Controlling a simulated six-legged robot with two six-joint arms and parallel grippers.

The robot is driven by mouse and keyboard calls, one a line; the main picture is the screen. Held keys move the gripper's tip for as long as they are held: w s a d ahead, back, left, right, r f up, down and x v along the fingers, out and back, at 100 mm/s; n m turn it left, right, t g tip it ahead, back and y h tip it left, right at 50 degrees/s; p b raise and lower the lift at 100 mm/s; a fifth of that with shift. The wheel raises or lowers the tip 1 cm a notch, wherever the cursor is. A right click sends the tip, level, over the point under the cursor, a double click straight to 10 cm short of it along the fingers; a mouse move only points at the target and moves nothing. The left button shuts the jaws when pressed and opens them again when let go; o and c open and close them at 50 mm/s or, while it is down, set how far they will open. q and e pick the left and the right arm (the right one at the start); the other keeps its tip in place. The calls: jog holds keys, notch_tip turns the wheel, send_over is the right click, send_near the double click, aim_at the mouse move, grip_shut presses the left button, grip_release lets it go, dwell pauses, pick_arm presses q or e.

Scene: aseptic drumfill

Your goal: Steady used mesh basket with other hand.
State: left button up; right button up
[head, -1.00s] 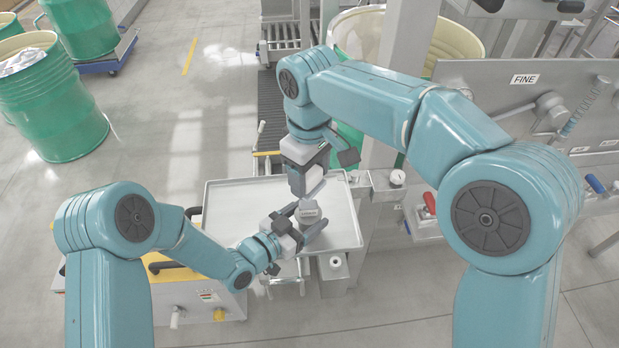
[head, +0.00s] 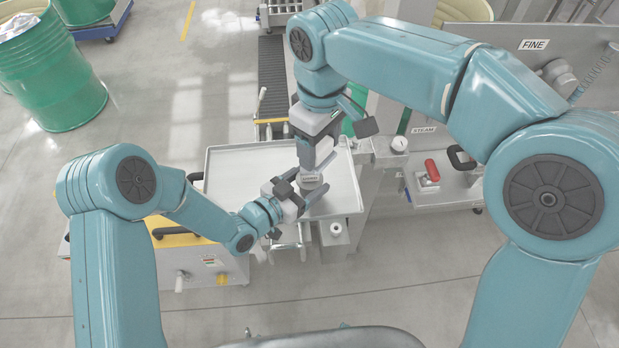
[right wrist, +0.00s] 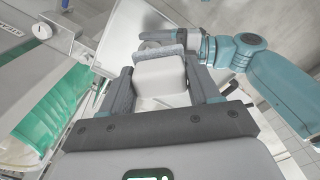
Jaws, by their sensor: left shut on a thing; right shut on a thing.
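The part I take to be the used mesh basket is a small grey piece (head: 312,182) above the tray, between my two grippers. Its mesh cannot be made out in the head view. My right gripper (head: 313,170) points down from above and is shut on it. In the right wrist view a pale block with a grey rough edge (right wrist: 160,72) sits between the right fingers. My left gripper (head: 304,196) reaches in from the lower left and is shut on the same piece at its side. Its fingers partly hide the piece. The left gripper also shows in the right wrist view (right wrist: 203,50).
A pale metal tray (head: 235,170) lies under both grippers, with bare room on its left. A green drum (head: 50,75) stands at the upper left.

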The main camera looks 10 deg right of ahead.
pick_arm(q)
jog(key=shift+f, duration=0.1)
pick_arm(e)
jog(key=s, duration=0.1)
jog(key=s+d+r, duration=0.1)
jog(key=s, duration=0.1)
jog(key=s+r, duration=0.1)
jog(key=shift+s+d+r, duration=0.1)
jog(key=shift+s+d, duration=0.05)
jog(key=shift+d, duration=0.05)
pick_arm(q)
jog(key=o, duration=1.2)
jog(key=shift+o, duration=0.2)
jog(key=v, duration=1.2)
jog(key=shift+s, duration=0.1)
pick_arm(e)
jog(key=shift+a, duration=0.1)
